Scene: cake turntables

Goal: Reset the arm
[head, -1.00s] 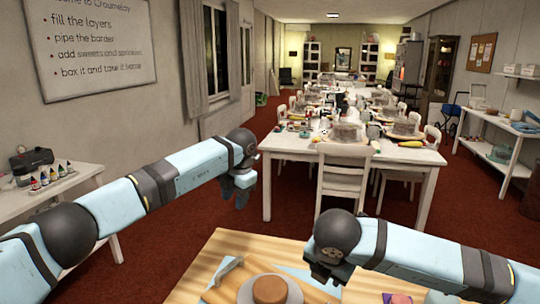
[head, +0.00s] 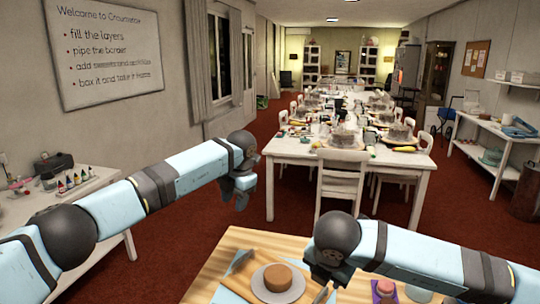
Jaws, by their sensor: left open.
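My left arm reaches in from the left, and its gripper (head: 242,196) hangs open and empty in the air beyond the near table's far edge. My right arm comes in from the right. Its gripper (head: 323,276) points down and toward me over the near wooden table, just right of the cake; its fingers are mostly hidden, so its opening is unclear. A plain brown cake layer (head: 278,277) sits on a grey round turntable (head: 278,295) below and between the two grippers.
The near wooden table (head: 236,244) also holds a pink-topped item (head: 385,288) at right. A long white table (head: 290,150) with several cakes and chairs (head: 342,183) stands ahead. A side table (head: 100,184) with small bottles is at left, white shelves (head: 487,155) at right.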

